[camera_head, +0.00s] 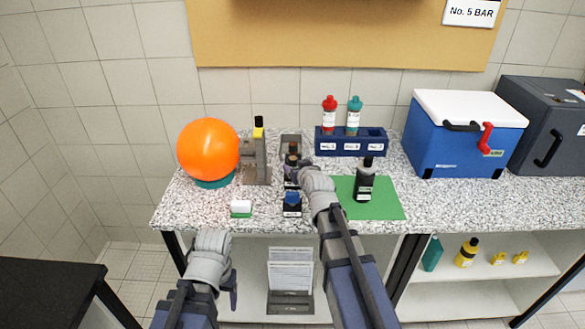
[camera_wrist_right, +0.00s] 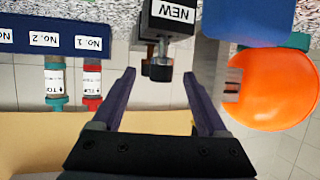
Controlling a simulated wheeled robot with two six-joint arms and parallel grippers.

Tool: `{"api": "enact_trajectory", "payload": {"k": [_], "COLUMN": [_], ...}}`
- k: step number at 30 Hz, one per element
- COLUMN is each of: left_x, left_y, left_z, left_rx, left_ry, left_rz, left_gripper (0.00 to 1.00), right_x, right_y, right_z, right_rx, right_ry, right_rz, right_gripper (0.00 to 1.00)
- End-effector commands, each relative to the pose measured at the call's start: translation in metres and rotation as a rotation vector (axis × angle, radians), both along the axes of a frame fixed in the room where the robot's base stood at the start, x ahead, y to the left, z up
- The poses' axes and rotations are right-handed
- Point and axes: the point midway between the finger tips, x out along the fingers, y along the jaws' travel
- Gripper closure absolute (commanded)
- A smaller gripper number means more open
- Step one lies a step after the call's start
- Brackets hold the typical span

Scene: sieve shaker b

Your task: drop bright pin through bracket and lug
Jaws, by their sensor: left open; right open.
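A grey upright stand (camera_head: 262,160) with a yellow-topped black part stands beside the orange ball; I take it for the bracket, but the lug cannot be made out. A grey slotted part (camera_wrist_right: 228,78) shows beside the ball in the right wrist view. No bright pin is clearly recognisable. My right gripper (camera_head: 292,168) is over the bench, right of the stand. My left gripper (camera_head: 232,286) is open, low in front of the bench and apart from everything.
The orange ball (camera_head: 208,148) sits on a teal base at left. A blue rack (camera_head: 350,148) holds red and teal bottles. A black bottle (camera_head: 364,182) stands on a green mat (camera_head: 392,208). A blue-topped holder (camera_head: 292,204) and white-green block (camera_head: 241,208) are near the front. A blue cooler (camera_head: 462,140) stands right.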

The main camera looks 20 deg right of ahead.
Motion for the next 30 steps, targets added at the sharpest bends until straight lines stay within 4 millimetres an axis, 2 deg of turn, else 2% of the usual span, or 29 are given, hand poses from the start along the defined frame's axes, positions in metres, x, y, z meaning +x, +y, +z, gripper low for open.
{"api": "enact_trajectory", "payload": {"k": [5,15,23,30], "left_x": [0.000,0.000,0.000,0.000], "left_y": [0.000,0.000,0.000,0.000], "left_z": [-0.001,-0.015,-0.014,-0.014], "left_rx": [0.000,0.000,0.000,0.000], "left_ry": [0.000,0.000,0.000,0.000], "left_rz": [0.000,0.000,0.000,0.000], "left_gripper": [0.30,0.30,0.30,0.30], "right_x": [0.006,0.049,0.050,0.050], "right_y": [0.000,0.002,0.002,0.002], "right_z": [-0.001,-0.015,-0.014,-0.014], "right_rx": [-0.001,0.000,0.000,0.000], "right_ry": [0.000,0.000,0.000,0.000], "right_rz": [0.000,0.000,0.000,0.000], "right_gripper": [0.24,0.24,0.24,0.51]}}
